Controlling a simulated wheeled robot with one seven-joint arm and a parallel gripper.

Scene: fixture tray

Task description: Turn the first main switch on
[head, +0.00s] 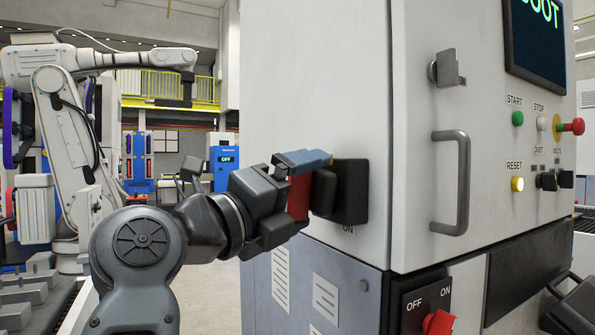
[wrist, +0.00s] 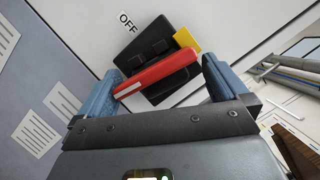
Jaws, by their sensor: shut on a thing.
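A rotary main switch with a black housing (head: 350,192) is mounted on the side wall of the white cabinet. Its red handle (head: 299,197) stands out toward my gripper (head: 296,192). In the wrist view the red handle (wrist: 155,74) lies at a slant across the black housing (wrist: 168,48), between the blue fingers of my gripper (wrist: 160,82). My gripper is shut on the handle. An OFF label (wrist: 127,22) is beside the housing in the wrist view. An ON label (head: 348,230) shows below it in the head view. A yellow part (wrist: 187,40) shows beside the handle.
A second red rotary switch (head: 438,322) with OFF and ON marks is low on the cabinet's front. The front also has a grey door handle (head: 462,183), a latch (head: 446,68), a screen (head: 536,40) and several buttons. Another robot arm (head: 75,130) stands at the left.

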